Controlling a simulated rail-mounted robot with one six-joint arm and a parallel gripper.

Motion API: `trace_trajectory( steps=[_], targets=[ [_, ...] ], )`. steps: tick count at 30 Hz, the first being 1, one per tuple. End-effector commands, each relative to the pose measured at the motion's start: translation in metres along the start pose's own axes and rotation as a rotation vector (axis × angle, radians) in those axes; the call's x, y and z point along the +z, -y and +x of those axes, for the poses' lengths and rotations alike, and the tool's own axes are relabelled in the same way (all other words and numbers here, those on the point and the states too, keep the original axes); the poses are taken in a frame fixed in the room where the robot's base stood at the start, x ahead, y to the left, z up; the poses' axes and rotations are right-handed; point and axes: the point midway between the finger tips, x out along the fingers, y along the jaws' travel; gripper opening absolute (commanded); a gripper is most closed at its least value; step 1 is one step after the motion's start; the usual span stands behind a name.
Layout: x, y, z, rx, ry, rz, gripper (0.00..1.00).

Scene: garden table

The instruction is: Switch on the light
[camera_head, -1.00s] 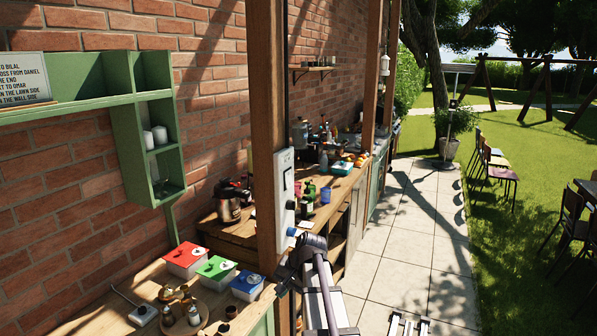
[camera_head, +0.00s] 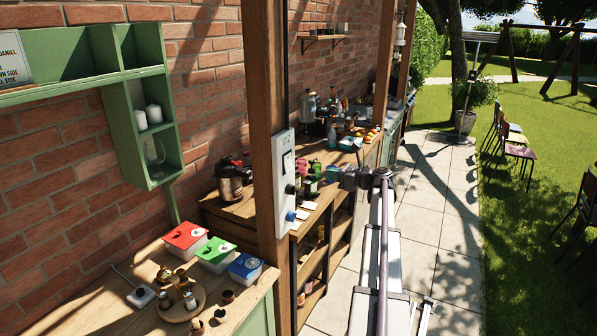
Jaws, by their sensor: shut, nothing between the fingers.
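A pale switch box (camera_head: 282,205) is fixed to the wooden post. It has a small rocker switch (camera_head: 287,163) near the top, a black knob (camera_head: 290,189) below that and a blue knob (camera_head: 291,216) near the bottom. The rocker's position is too small to tell. My gripper (camera_head: 357,154) is right of the box in the picture, in front of the far counter. It appears clear of the box and holds nothing; its fingers are small and hard to make out. A lantern (camera_head: 400,36) hangs by a farther post; I cannot tell if it is lit.
The wooden post (camera_head: 262,110) stands between the near counter and the far one. Red, green and blue lidded boxes (camera_head: 246,267) and a round tray (camera_head: 172,312) with small jars stand on the near counter. The far counter is crowded. The paved path (camera_head: 432,215) is mostly clear.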

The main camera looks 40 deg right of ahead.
Motion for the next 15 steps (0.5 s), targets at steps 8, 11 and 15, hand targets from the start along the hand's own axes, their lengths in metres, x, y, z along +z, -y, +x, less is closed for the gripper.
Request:
trace_trajectory(
  steps=[8,11,15],
  targets=[
    [-0.001,0.000,0.033,0.003,-0.001,-0.002,0.00],
    [-0.002,0.000,0.056,0.003,-0.001,-0.002,0.00],
    [-0.002,0.000,0.087,0.004,-0.001,-0.003,0.00]
  ],
)
